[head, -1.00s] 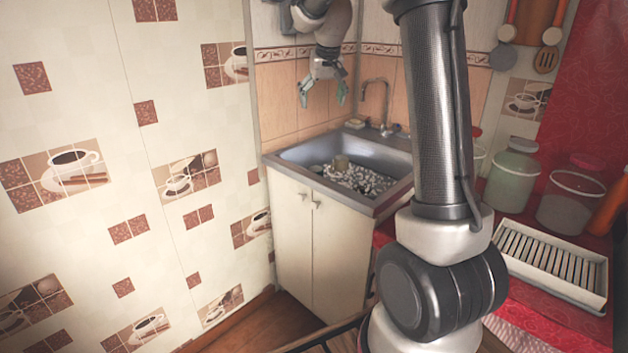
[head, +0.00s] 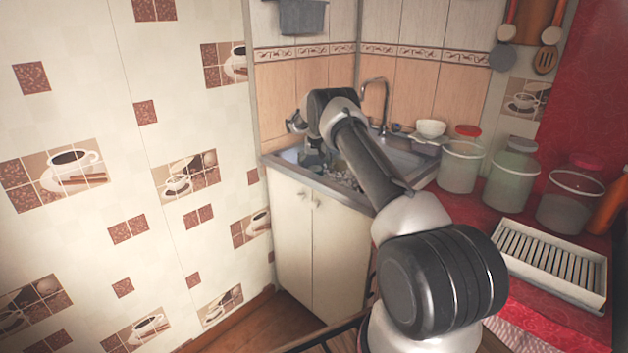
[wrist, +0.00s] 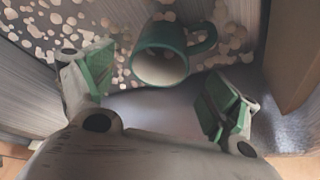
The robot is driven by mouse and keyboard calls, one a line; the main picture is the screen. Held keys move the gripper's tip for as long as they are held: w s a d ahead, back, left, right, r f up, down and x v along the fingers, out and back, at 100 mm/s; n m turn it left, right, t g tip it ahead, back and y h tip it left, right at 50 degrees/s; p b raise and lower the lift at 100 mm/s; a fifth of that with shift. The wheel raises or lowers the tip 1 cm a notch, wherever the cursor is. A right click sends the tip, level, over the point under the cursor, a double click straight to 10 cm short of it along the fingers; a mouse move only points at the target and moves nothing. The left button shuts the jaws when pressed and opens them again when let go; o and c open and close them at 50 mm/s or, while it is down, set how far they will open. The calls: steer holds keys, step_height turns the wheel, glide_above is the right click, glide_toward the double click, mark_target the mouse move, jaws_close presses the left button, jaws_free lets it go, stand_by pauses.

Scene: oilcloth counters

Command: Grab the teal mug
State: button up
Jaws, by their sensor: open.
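The teal mug (wrist: 172,36) lies in the sink among pale pebble-like spots in the wrist view, its pale inside facing the camera and its handle to the right. My gripper (wrist: 158,88) is open, with one green-padded finger on the left and one on the right. The mug is just beyond the fingertips, roughly between them, and no finger is seen touching it. In the head view my gripper (head: 318,153) is down in the sink, and my arm hides much of the basin. I cannot make out the mug there.
The metal sink (head: 290,178) stands in the corner, its walls close around my gripper. A faucet (head: 376,90) rises behind. A white bowl (head: 431,128), several jars (head: 461,167) and a dish rack (head: 549,265) stand to the right.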

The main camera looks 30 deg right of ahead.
steer(key=x, duration=0.4)
steer(key=shift+s+f, duration=0.15)
steer(key=shift+f, duration=0.2)
steer(key=shift+c, duration=0.3)
steer(key=c, duration=1.3)
